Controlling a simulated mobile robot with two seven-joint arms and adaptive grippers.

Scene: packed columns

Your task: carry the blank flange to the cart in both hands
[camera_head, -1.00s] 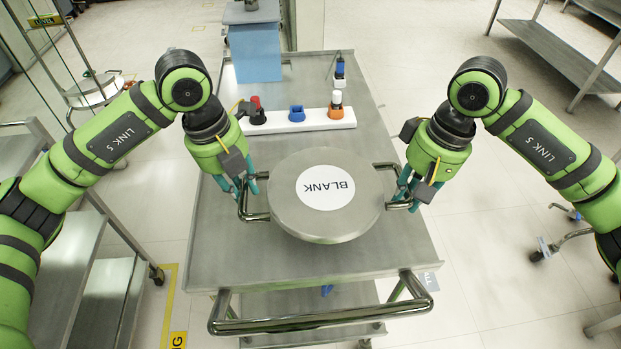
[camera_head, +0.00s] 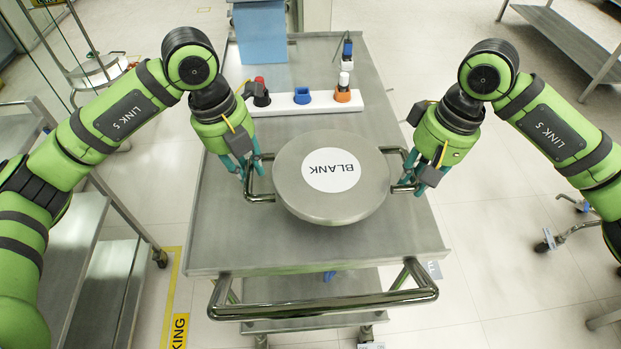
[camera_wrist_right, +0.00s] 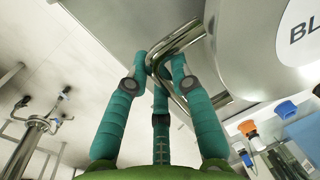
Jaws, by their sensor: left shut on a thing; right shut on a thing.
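The blank flange (camera_head: 331,205) is a thick round grey metal disc with a white "BLANK" label and a bent bar handle on each side. It is over the cart's top (camera_head: 230,238); I cannot tell whether it rests on it or hangs just above. My left gripper (camera_head: 245,178) is shut on the left handle. My right gripper (camera_head: 408,182) is shut on the right handle.
At the cart's far end are a white strip (camera_head: 325,106) holding several coloured items, a small blue-topped item (camera_head: 347,48) and a blue box (camera_head: 261,35). The cart's push bar (camera_head: 325,304) is nearest me. Shelving stands left (camera_head: 105,300) and far right (camera_head: 575,35).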

